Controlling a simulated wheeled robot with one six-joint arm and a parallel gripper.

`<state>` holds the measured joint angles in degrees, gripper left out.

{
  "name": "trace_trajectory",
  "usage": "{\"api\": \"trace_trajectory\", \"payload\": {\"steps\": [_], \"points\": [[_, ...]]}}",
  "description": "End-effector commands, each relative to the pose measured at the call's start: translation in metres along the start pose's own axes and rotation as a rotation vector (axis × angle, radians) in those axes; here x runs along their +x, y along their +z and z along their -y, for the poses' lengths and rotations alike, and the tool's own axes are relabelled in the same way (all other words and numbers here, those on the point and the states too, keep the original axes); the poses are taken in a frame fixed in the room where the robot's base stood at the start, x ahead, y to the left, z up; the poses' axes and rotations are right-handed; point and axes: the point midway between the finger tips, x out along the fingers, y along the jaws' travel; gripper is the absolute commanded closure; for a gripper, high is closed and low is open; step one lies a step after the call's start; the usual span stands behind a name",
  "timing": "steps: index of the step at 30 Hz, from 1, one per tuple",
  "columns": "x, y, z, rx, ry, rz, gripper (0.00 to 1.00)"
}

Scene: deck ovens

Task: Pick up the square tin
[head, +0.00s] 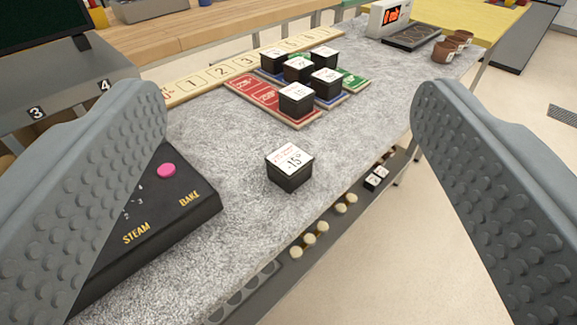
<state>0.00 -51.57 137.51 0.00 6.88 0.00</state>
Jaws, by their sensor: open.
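A square tin (290,171), black with a white labelled top marked 15, stands alone on the grey speckled counter (225,132). Several similar black tins with white tops, such as the front one (296,101), stand farther back on red, blue and green mats. My gripper (288,95) is open, with one grey studded finger at each side of the picture. The lone tin shows between the fingers, apart from both. Nothing is held.
A black control box (150,215) marked STEAM and BAKE, with a pink button, stands left of the lone tin. A numbered wooden strip (235,70) runs behind the mats. A scale (390,18) and brown cups (453,45) stand far right. A lower shelf (325,225) holds pale round pieces.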

Motion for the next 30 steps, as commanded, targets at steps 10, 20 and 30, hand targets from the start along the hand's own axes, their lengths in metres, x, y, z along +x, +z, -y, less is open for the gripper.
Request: {"api": "trace_trajectory", "payload": {"steps": [10,20,30], "points": [[0.0,0.0,0.0,0.0,0.0,0.0,0.24],[0.026,0.001,0.0,-0.162,-0.009,0.109,0.2],[0.099,0.011,-0.001,-0.698,-0.165,0.447,0.2]]}}
